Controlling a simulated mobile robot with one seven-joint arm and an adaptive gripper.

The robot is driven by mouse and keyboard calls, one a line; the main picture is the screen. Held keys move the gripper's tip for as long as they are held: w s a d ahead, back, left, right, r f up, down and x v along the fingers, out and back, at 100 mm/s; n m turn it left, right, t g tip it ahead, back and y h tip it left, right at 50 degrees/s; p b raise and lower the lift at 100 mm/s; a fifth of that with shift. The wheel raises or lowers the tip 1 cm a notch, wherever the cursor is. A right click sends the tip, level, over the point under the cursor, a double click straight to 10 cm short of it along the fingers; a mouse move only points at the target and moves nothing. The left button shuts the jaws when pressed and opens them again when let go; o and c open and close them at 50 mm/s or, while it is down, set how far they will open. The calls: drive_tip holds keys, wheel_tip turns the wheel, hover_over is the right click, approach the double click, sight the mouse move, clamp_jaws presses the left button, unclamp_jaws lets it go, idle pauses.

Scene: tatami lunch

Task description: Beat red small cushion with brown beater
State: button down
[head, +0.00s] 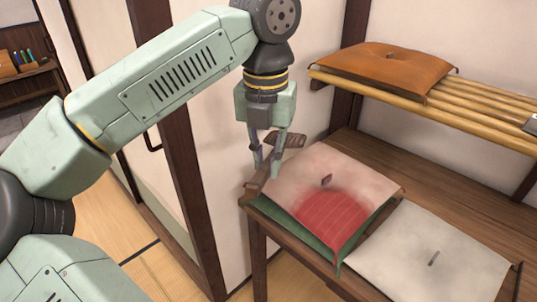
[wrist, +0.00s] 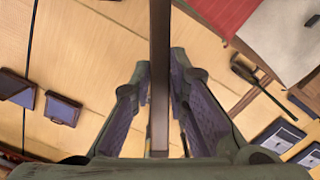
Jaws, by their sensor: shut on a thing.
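The red cushion (head: 335,218) lies on the dark wooden bench. Most of its top is pale and dusty, with a clean red patch toward its front corner. It also shows at the top right of the wrist view (wrist: 212,14). My gripper (head: 266,165) is beside the cushion's far left corner, in front of the wall. It is shut on the brown beater (head: 291,139). In the wrist view the beater (wrist: 160,60) is a dark bar running between both fingers. I cannot tell whether the beater touches the cushion.
A green cushion (head: 290,232) lies under the red one. A pale cushion (head: 430,262) lies to its right. An orange cushion (head: 385,68) rests on a bamboo rack (head: 440,105) above the bench (head: 390,165). A dark wooden post (head: 190,130) stands left of my gripper.

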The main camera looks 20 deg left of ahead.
drive_tip(key=shift+a, duration=0.1)
wheel_tip(320, 180, down, 10)
drive_tip(key=b, duration=0.8)
wheel_tip(320, 180, up, 11)
drive_tip(key=p, duration=0.7)
drive_tip(key=shift+s+f, duration=0.1)
drive_tip(key=shift+f, duration=0.05)
wheel_tip(320, 180, down, 10)
drive_tip(key=b, duration=0.8)
wheel_tip(320, 180, up, 10)
drive_tip(key=p, duration=0.8)
drive_tip(key=shift+f, duration=0.2)
